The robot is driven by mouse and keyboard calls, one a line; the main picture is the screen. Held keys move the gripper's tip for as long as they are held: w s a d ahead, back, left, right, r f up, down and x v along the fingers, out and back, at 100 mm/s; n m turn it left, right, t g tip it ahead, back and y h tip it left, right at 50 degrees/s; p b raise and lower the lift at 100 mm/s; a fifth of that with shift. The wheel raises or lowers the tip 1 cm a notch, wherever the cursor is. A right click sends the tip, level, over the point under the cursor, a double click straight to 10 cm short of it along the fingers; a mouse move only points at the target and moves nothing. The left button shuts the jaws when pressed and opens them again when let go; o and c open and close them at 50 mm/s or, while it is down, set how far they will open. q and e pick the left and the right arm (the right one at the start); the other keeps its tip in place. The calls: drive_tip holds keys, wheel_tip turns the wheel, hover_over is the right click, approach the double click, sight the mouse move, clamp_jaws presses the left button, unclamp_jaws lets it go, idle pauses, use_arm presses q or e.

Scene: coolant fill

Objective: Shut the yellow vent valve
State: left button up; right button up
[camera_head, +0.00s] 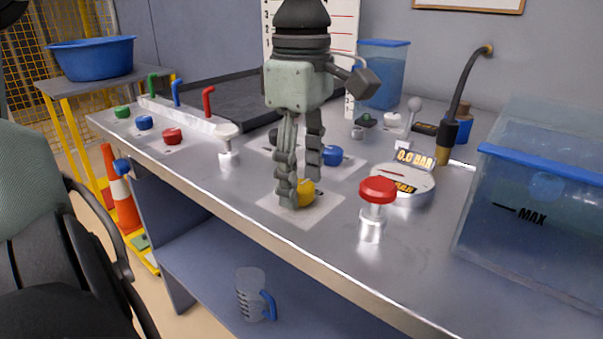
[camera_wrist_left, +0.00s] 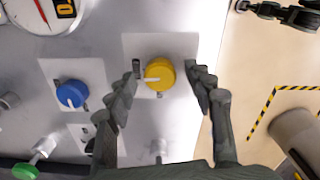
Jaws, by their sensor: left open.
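The yellow vent valve (camera_head: 305,190) is a round yellow knob on a pale square plate near the front edge of the steel bench. In the left wrist view the yellow knob (camera_wrist_left: 159,74) has a white pointer mark toward the left. My left gripper (camera_head: 300,190) points down over it and is open. In the left wrist view its fingers (camera_wrist_left: 166,80) stand on either side of the knob, with a gap on the right; contact on the left cannot be told.
A blue knob (camera_head: 332,156) sits just behind the yellow one. A red mushroom button (camera_head: 378,190) and a round gauge (camera_head: 403,182) stand to the right. A clear tank (camera_head: 530,215) fills the right side. A manifold with coloured levers (camera_head: 185,117) lies left.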

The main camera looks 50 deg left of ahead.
sight(301, 185)
use_arm(q)
wheel_tip(301, 185, up, 12)
idle(0.5)
idle(0.5)
